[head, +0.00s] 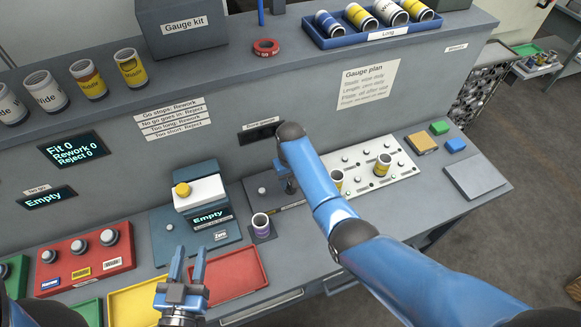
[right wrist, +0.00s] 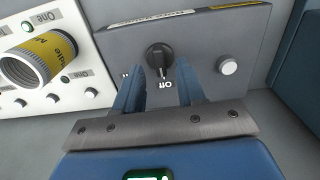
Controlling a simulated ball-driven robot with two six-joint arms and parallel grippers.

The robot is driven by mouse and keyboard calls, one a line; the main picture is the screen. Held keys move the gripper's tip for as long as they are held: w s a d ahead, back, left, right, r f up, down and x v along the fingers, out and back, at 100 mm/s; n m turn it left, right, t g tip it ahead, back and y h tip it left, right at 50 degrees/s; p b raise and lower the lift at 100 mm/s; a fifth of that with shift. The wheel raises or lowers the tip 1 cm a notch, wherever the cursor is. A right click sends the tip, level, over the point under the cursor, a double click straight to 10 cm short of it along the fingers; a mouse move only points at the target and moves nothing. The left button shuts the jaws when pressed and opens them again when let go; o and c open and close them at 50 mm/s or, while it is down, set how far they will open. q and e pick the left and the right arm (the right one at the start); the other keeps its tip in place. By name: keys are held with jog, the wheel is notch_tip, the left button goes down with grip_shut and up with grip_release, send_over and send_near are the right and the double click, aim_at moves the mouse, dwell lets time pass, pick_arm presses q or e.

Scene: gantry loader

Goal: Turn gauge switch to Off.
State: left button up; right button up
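The gauge switch is a round black knob (right wrist: 160,57) on a grey box's top panel, seen in the right wrist view. A label reading upside down as "Off" is beside the knob, on the side nearer my gripper; another small label is partly hidden by the left finger. I cannot tell surely which label the knob points to. My right gripper (right wrist: 161,66) is open, its fingertips on either side of the knob with gaps showing. In the head view it (head: 290,186) is over the grey box (head: 262,187), and hides the knob. My left gripper (head: 188,256) is open and empty.
A silver button (right wrist: 228,67) is beside the knob. The white pegged board (head: 350,160) with yellow-banded cylinders adjoins the box. A purple-banded cylinder (head: 261,222) stands in front of it. Yellow (head: 135,303) and red (head: 235,277) trays lie near my left gripper.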

aim_at(290, 186)
notch_tip(290, 186, up, 9)
jog(key=b, duration=0.1)
dwell(0.3)
dwell(0.5)
